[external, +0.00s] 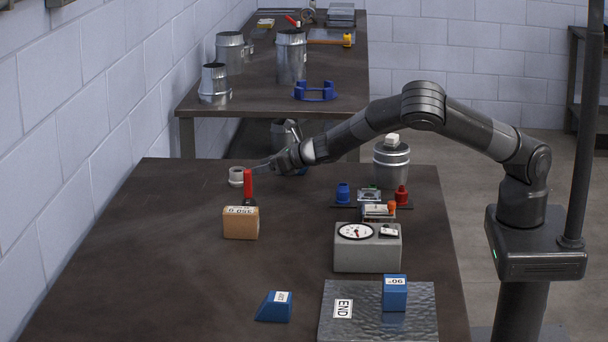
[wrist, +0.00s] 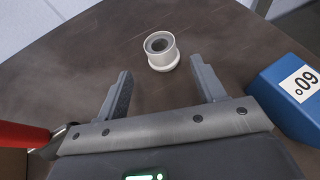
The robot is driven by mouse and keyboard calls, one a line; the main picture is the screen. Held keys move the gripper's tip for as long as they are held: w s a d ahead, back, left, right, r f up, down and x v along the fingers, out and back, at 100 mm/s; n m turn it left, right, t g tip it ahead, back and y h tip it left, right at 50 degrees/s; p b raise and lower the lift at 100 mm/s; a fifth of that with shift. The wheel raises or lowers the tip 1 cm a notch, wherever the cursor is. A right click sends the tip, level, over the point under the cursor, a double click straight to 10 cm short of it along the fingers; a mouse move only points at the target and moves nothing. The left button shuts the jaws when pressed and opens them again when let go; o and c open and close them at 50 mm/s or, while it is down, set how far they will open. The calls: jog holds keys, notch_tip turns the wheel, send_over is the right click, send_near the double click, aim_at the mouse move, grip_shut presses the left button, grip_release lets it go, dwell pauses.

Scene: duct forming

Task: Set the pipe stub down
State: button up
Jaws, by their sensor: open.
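My gripper (external: 259,166) is low over the table, to the right of the stub. In the wrist view my gripper (wrist: 159,70) is open, with nothing between its fingers.
A red-handled tool (external: 248,188) stands close by, behind a tan block (external: 241,223); its handle (wrist: 22,134) is at the wrist view's left. A blue block (wrist: 288,88) marked 60 is close on the right. The table's left middle (external: 150,240) is clear.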

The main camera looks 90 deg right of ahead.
jog(key=shift+s+r, duration=0.25)
jog(key=shift+s, duration=0.35)
jog(key=s+d+r+m+g, duration=0.1)
jog(key=s+r+m+g, duration=0.15)
jog(key=s+m, duration=0.55)
jog(key=s+d+r+m+g, duration=0.15)
jog(key=s+r+m, duration=0.25)
jog(key=s+m, duration=0.45)
jog(key=s+a+r+m+g+y, duration=0.1)
jog(key=s+a+r+m, duration=0.3)
jog(key=s, duration=0.6)
jog(key=s+a+r+m+g+y, duration=0.1)
jog(key=s+a+r+m, duration=0.4)
jog(key=s, duration=0.6)
jog(key=s+a+r+m+g+y, duration=0.1)
jog(key=s+a+r+m, duration=0.4)
jog(key=s, duration=0.6)
jog(key=shift+a+m+y, duration=0.4)
jog(key=shift+m+y, duration=0.2)
jog(key=shift+m, duration=0.35)
jog(key=shift+w, duration=0.1)
